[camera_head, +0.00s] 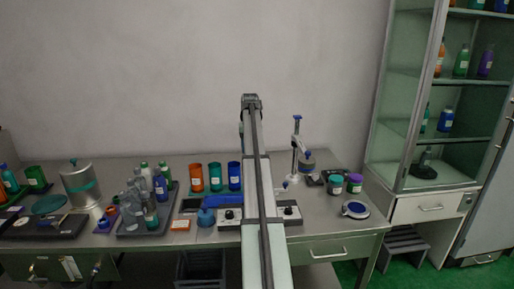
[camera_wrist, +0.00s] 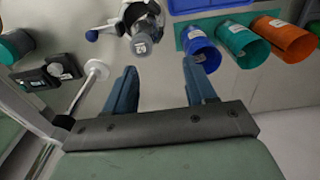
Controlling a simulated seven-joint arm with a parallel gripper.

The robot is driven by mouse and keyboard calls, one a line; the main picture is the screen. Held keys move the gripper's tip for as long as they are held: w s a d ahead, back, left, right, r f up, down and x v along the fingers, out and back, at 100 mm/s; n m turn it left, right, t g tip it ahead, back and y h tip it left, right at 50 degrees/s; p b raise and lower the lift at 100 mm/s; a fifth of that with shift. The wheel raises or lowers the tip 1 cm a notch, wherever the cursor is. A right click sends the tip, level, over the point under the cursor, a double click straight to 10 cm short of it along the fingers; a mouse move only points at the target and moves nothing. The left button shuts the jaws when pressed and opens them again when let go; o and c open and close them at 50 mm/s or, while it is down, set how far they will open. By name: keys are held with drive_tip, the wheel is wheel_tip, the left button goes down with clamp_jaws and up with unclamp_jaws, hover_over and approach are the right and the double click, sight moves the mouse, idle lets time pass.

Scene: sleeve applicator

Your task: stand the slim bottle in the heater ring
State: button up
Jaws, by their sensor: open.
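My gripper (camera_wrist: 161,80) is open and empty in the wrist view, its two blue fingers wide apart above the table. In the head view my arm hides its fingertips. A clamp stand (camera_head: 297,150) with blue knobs stands right of my arm. A short grey cylinder (camera_head: 307,161) is at its side; in the wrist view a labelled grey cylinder (camera_wrist: 141,40) shows beyond my fingers. Several small bottles (camera_head: 160,184) stand on a dark tray at the left.
Orange (camera_head: 196,178), green (camera_head: 215,176) and blue (camera_head: 234,176) cups stand in a row left of my arm. A large metal canister (camera_head: 80,184) is farther left. A glass cabinet (camera_head: 440,100) bounds the right side.

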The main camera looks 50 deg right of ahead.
drive_tip(key=shift+s+d+r, duration=0.1)
drive_tip(key=shift+s+d, duration=0.25)
drive_tip(key=shift+s, duration=0.25)
drive_tip(key=shift+s+d+r, duration=0.1)
drive_tip(key=shift+s+d, duration=0.25)
drive_tip(key=shift+s, duration=0.25)
drive_tip(key=shift+f, duration=4.5)
drive_tip(key=shift+c, duration=0.2)
drive_tip(key=c, duration=0.8)
drive_tip(key=shift+o, duration=0.2)
drive_tip(key=shift+r, duration=0.2)
drive_tip(key=shift+r, duration=3.55)
